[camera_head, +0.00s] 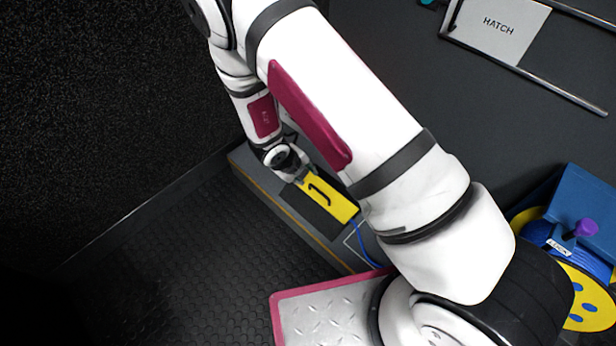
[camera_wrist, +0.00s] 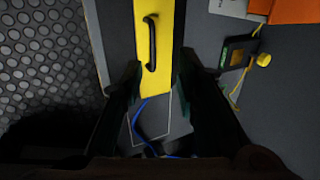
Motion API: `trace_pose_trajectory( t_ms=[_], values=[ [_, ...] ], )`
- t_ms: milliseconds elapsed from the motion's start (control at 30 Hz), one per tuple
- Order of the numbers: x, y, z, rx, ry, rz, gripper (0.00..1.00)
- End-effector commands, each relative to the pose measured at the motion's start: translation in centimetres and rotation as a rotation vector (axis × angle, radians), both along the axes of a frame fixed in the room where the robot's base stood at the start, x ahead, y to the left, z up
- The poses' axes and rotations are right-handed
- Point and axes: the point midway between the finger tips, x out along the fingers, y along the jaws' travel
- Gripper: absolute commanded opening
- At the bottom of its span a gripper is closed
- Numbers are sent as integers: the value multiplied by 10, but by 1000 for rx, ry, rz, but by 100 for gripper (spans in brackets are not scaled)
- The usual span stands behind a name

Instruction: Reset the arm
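My arm reaches from the lower right to the upper left in the head view. The black handle (camera_wrist: 150,42) lies between and beyond the fingertips. A blue cable (camera_wrist: 142,122) runs from the box's end.
The grey bench (camera_head: 245,165) has a textured dark floor (camera_head: 190,235) at its left. A blue reel with yellow discs (camera_head: 575,225) stands at the right. A HATCH plate and rail (camera_head: 498,28) are at the upper right. A small dark device (camera_wrist: 238,55) lies right of the box.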

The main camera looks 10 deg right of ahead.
Motion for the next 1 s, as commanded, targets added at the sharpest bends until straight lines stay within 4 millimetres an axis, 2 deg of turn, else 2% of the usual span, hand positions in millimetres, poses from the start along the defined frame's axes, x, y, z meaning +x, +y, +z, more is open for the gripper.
trace_pose_trajectory(
  t_ms=[633,733,867,1000],
  values=[
    [-2,2,5,0,2,0,29],
    [3,6,12,18,-1,22,29],
    [18,24,42,97,-2,131,29],
    [34,53,100,215,-11,355,29]
  ],
)
